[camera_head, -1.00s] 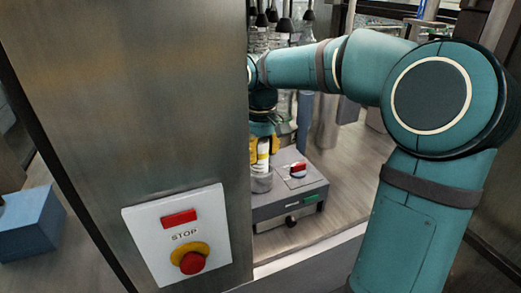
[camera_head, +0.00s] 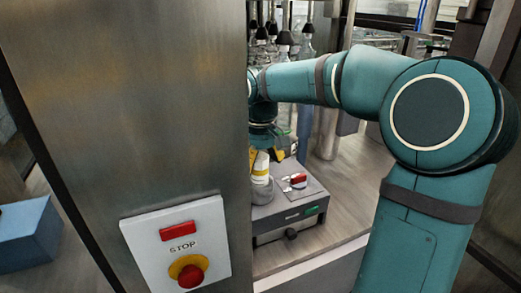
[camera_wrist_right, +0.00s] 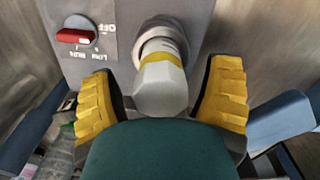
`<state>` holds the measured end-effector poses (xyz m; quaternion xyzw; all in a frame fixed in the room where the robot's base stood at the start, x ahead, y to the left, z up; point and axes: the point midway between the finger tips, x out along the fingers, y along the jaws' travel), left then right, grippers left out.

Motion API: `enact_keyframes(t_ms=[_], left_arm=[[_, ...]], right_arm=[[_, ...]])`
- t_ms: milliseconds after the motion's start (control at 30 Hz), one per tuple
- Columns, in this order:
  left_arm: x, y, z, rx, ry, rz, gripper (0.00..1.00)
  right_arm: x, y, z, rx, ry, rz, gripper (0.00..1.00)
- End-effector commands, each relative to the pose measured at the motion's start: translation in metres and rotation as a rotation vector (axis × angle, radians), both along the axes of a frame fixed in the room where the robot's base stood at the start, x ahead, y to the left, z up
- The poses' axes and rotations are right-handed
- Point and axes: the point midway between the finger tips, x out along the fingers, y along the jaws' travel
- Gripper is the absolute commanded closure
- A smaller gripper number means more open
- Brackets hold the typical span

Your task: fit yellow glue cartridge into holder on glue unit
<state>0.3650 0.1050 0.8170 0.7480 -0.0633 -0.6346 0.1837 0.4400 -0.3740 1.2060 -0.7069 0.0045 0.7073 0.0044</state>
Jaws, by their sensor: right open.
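The yellow glue cartridge (camera_wrist_right: 161,82), pale with a yellow band, stands with its far end in the round grey holder (camera_wrist_right: 163,40) on the glue unit (camera_wrist_right: 115,14). How deep it sits is hard to tell. In the head view the cartridge (camera_head: 261,167) looks slightly tilted above the holder (camera_head: 261,190) on the grey glue unit (camera_head: 290,212). My right gripper (camera_wrist_right: 163,92) is open, its yellow-padded fingers on either side of the cartridge with gaps. In the head view the gripper (camera_head: 266,154) is partly hidden behind the steel panel. My left gripper is out of view.
A large steel panel (camera_head: 130,110) with a STOP button box (camera_head: 178,245) blocks the left of the head view. A red switch (camera_wrist_right: 76,36) sits on the unit near the holder. Glass bottles (camera_head: 305,45) stand behind. Wooden floor right of the unit is clear.

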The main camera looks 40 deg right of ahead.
Motion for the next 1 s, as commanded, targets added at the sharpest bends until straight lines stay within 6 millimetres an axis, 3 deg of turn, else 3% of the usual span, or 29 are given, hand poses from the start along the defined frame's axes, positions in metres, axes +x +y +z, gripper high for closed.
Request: enact_keyframes(t_ms=[400,600,1000], left_arm=[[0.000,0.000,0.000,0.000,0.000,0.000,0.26],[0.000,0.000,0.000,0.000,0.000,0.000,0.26],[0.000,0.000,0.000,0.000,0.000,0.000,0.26]], right_arm=[[0.001,0.000,0.076,-0.001,-0.006,0.001,0.22],[0.001,0.000,0.105,0.000,-0.004,0.001,0.22],[0.000,0.000,0.116,0.000,-0.002,0.001,0.22]])
